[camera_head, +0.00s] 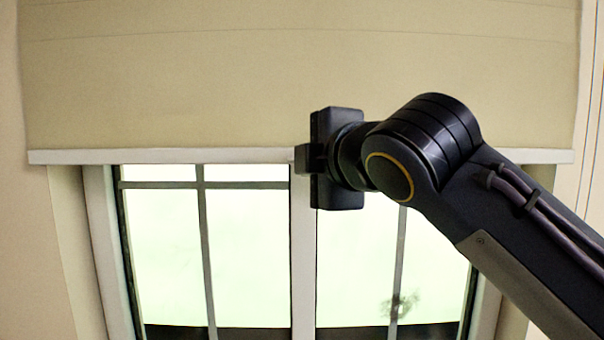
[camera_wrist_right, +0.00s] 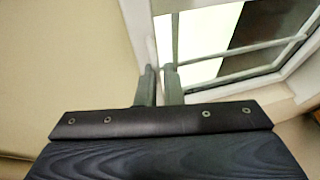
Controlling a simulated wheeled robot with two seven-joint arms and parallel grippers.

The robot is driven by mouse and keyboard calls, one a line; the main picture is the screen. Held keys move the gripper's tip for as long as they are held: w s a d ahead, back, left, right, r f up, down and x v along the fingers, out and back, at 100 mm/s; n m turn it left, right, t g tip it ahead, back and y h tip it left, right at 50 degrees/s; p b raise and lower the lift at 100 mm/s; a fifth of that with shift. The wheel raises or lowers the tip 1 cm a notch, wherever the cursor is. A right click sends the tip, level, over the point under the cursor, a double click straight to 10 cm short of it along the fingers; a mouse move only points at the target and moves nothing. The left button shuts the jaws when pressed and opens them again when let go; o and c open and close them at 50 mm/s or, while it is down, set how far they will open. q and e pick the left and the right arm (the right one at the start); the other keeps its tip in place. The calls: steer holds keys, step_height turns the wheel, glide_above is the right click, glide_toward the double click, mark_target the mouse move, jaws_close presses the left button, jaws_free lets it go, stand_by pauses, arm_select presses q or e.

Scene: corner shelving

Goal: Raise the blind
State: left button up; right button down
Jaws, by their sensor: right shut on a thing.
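The beige blind (camera_head: 250,85) hangs over the upper part of the window, with its pale bottom rail (camera_head: 180,156) running level across the picture. My right gripper (camera_head: 303,158) is at the middle of this rail. In the right wrist view my gripper (camera_wrist_right: 160,78) has its two fingers close together on the rail (camera_wrist_right: 140,35), with the blind (camera_wrist_right: 60,60) on the left. The gripper's body hides part of the rail in the head view. My left gripper is in neither view.
Below the rail is the window (camera_head: 247,245), with a white frame (camera_head: 303,260) and dark bars, its glass bright. Walls flank the window on both sides. My right arm covers the lower right of the head view.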

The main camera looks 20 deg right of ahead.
steer(key=shift+r, duration=0.15)
steer(key=c, duration=1.6)
jaws_free()
steer(key=b+v, duration=0.1)
steer(key=v, duration=0.7)
steer(key=shift+a, duration=0.1)
steer(key=shift+w, duration=0.1)
